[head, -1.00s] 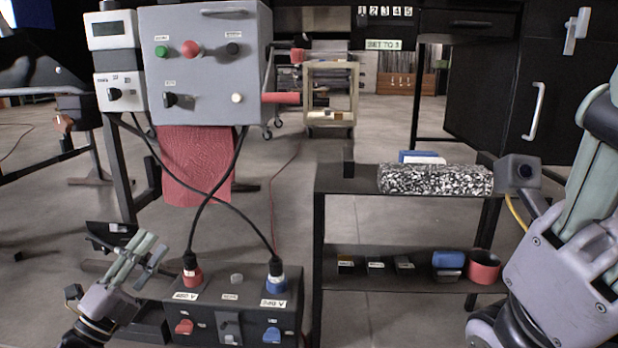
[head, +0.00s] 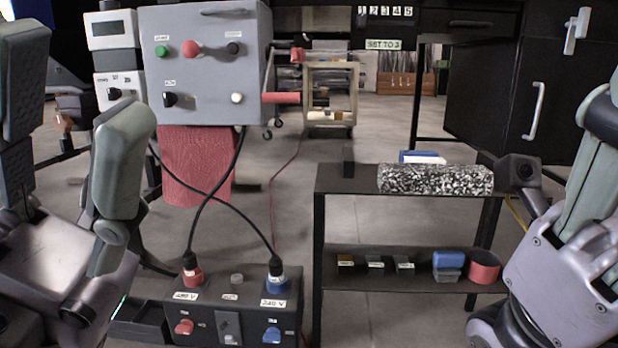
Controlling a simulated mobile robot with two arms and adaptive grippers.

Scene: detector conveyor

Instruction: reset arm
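My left arm and gripper (head: 72,140) fill the left side of the head view, close to the camera. Two thick grey-green finger pads stand upright with a wide gap between them. The gripper is open and nothing is between its fingers. It partly covers the white meter boxes beside the grey control box (head: 205,65). My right arm is at the right edge.
The power box (head: 230,318) with red and blue plugs stands low at centre left. A black shelf (head: 335,185) at centre right holds a speckled block (head: 435,179), blue-and-white items and a red cup (head: 484,266). A red cloth (head: 194,165) hangs below the control box.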

